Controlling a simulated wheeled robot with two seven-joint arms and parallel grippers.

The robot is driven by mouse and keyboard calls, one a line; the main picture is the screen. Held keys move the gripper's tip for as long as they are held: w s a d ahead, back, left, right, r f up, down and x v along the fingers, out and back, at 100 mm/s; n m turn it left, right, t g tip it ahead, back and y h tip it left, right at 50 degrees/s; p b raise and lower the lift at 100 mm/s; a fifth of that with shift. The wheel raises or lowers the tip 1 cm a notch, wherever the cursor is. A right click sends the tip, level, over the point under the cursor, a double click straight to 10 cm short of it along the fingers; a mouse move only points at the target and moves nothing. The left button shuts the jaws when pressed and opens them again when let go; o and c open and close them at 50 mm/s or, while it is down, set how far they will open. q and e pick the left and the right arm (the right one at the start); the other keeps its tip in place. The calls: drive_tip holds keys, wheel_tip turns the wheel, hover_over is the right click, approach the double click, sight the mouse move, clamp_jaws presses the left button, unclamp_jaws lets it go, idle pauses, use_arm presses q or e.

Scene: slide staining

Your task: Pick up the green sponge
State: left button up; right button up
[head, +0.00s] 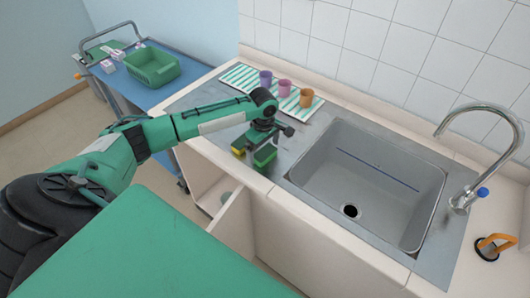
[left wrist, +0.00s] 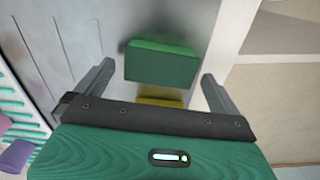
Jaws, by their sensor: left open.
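The green sponge (left wrist: 161,65) is a block on the grey metal counter near its front edge. In the head view it (head: 265,156) shows at the left of the sink, under my left gripper (head: 262,146). In the left wrist view my left gripper (left wrist: 158,74) is open, with one finger on each side of the sponge. Gaps show between the sponge and both fingers, so nothing is held. A yellow block (left wrist: 160,97) lies close behind the green sponge, partly hidden by the gripper body. My right gripper is not in view.
The sink (head: 360,190) is right of the sponge, with a tap (head: 463,200) beyond. Several cups (head: 284,88) stand on a striped mat (head: 240,77) behind. An orange-handled tool (head: 492,245) lies far right. A trolley holds a green basket (head: 152,68). A cabinet door (head: 230,228) stands open below.

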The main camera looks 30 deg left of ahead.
use_arm(q)
wheel_tip(320, 180, down, 2)
drive_tip(key=shift+f, duration=0.1)
drive_tip(key=c, duration=1)
